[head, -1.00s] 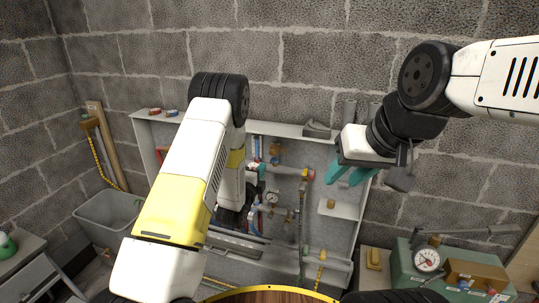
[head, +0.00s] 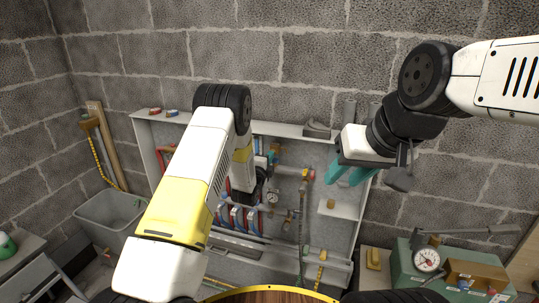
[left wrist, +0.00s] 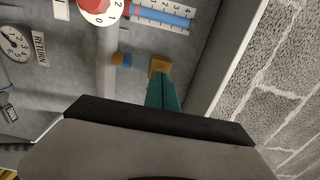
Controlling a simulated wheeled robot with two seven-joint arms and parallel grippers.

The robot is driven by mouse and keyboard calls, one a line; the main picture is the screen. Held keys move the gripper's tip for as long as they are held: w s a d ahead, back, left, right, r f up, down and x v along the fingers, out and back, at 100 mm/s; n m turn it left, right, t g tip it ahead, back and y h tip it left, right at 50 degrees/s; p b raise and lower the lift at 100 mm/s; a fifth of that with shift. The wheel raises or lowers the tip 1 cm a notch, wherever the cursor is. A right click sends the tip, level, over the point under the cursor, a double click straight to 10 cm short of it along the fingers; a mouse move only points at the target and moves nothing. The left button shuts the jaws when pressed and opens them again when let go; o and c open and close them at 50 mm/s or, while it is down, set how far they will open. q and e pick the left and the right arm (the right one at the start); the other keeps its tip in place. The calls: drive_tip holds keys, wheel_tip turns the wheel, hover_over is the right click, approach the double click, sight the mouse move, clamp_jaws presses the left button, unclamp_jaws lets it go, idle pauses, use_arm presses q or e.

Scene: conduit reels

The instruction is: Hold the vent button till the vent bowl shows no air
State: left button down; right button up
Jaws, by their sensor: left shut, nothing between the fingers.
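In the left wrist view my left gripper (left wrist: 161,88) is shut, its teal fingers together and empty. Its tips are at a small yellow-orange block (left wrist: 159,66) on the grey panel, which may be the vent button; I cannot tell whether they touch or press it. A small blue and orange fitting (left wrist: 122,60) is beside it on a grey pipe. I cannot pick out the vent bowl or its air level. In the head view my left arm hides much of the panel. My right gripper (head: 348,174) hangs open and empty before the panel's right side.
A red-centred dial (left wrist: 95,8), a blue scaled tube (left wrist: 160,14) and a gauge (left wrist: 15,44) near a RETURN label are on the panel. A grey tub (head: 108,208) stands left; a green box with a gauge (head: 426,259) is at right. The panel's side wall is close to my left gripper.

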use_arm(q)
drive_tip(key=shift+x, duration=0.85)
drive_tip(key=shift+w+d+r, duration=0.1)
drive_tip(key=shift+r, duration=0.15)
idle(0.7)
